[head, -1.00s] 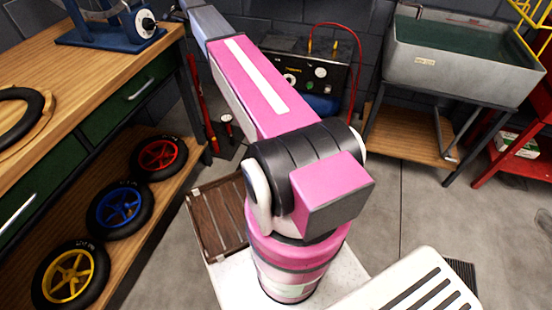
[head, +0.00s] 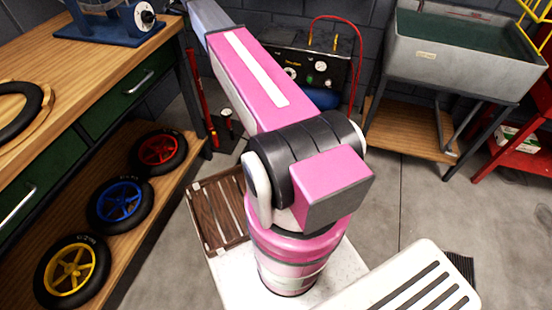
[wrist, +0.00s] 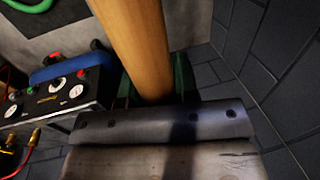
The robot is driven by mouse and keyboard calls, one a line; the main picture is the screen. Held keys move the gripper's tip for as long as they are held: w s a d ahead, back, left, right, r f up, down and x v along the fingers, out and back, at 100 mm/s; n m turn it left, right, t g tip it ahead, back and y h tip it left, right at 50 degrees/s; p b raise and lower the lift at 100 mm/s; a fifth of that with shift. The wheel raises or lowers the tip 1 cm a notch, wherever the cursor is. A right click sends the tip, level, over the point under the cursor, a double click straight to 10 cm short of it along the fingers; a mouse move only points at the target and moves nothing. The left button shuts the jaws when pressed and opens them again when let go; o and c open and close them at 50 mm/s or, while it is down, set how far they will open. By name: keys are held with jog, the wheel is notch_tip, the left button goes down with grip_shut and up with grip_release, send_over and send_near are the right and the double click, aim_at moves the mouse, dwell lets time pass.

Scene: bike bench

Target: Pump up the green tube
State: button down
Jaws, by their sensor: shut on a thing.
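My gripper (wrist: 152,98) is shut on a thick, smooth wooden bar (wrist: 135,40) that runs up out of the wrist view. Dark green parts show beside the bar at the jaws. In the head view my gripper is out of sight past the top edge. A slim red upright (head: 206,108), seemingly a floor pump, stands by the bench end, with a small round gauge (head: 227,113) beside it. A green curved piece (wrist: 8,76) shows at the left edge of the wrist view; I cannot tell whether it is the green tube.
A compressor box with dials (head: 310,68) and a red hose (head: 358,60) stands by the wall. The wooden bench (head: 75,65) is at left, with wheels (head: 120,205) on its shelf. A grey sink (head: 455,60) is at right. Clear floor lies at right.

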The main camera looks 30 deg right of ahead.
jog(key=shift+w+f, duration=0.1)
jog(key=shift+w, duration=0.1)
jog(key=shift+f, duration=3.75)
jog(key=c, duration=0.8)
grip_release()
jog(key=shift+s, duration=0.1)
